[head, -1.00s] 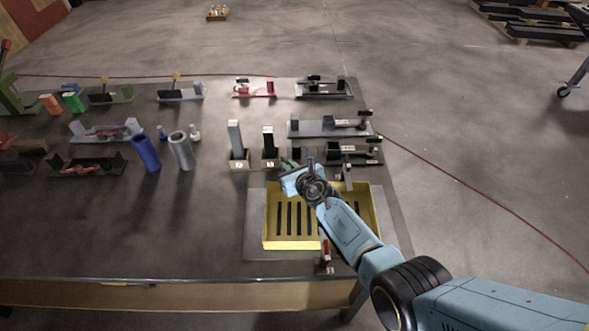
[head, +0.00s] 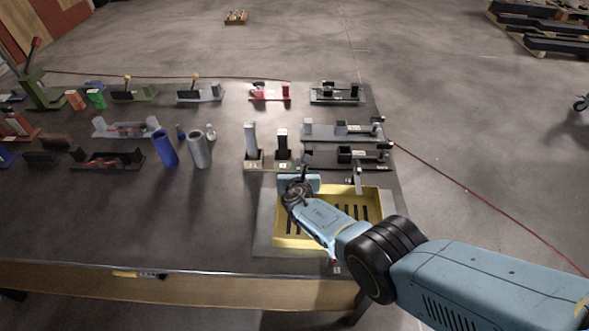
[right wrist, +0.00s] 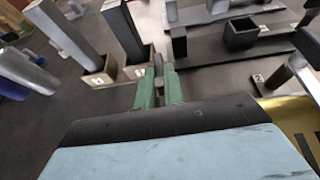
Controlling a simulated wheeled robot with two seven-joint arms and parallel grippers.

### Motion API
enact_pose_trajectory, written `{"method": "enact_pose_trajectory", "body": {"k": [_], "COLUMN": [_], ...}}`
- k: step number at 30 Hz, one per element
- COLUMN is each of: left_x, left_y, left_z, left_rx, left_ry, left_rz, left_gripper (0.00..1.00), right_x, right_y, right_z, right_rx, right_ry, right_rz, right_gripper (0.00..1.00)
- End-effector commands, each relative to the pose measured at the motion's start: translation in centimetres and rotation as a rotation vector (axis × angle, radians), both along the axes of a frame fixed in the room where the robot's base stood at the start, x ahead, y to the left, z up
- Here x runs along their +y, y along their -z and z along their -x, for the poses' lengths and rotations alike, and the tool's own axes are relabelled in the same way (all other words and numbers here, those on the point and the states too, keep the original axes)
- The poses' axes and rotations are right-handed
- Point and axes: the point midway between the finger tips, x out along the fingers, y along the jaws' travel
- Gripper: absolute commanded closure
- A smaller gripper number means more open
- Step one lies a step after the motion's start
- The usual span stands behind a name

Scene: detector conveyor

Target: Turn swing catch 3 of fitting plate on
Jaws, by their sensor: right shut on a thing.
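The fitting plate (head: 262,243) is a flat grey plate under a yellow slotted tray (head: 357,231). A grey upright catch (head: 358,181) stands at its far right corner; in the right wrist view this catch (right wrist: 277,76) has a label 2 beside it. Another catch (head: 333,264) is partly hidden by my arm at the front edge. My right gripper (head: 298,178) is at the far left corner. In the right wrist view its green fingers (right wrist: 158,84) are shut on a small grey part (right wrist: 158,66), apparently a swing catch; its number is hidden. My left gripper is not in view.
Two wooden blocks with upright bars (head: 251,142) (head: 282,146) stand close behind my right gripper. Dark and grey fixtures (head: 342,132) lie behind the tray. A blue cylinder (head: 165,149) and a grey cylinder (head: 200,150) stand left. The table's front left is clear.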

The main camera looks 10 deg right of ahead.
Motion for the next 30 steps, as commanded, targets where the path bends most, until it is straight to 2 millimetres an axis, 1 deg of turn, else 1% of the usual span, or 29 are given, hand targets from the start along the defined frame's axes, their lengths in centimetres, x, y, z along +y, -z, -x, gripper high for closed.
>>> {"method": "enact_pose_trajectory", "body": {"k": [6,19,20,24,25,30], "left_x": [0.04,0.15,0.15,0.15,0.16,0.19], "left_y": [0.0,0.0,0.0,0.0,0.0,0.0], "left_z": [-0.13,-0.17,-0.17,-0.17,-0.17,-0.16], "left_rx": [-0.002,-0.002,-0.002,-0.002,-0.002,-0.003], "left_ry": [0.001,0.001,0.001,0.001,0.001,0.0], "left_rz": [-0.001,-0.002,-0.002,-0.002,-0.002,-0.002], "left_gripper": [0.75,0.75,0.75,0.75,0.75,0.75], "right_x": [-0.14,-0.2,-0.19,-0.24,-0.26,-0.31], "right_y": [0.22,0.18,0.18,0.17,0.17,0.1], "right_z": [0.2,0.18,0.18,0.17,0.16,0.11], "right_rx": [0.005,0.004,0.004,0.004,0.004,0.002], "right_ry": [0.029,0.033,0.033,0.034,0.034,0.035], "right_rz": [-0.002,-0.003,-0.003,-0.003,-0.003,-0.002], "right_gripper": [1.0,1.0,0.89,0.7,0.68,0.68]}}
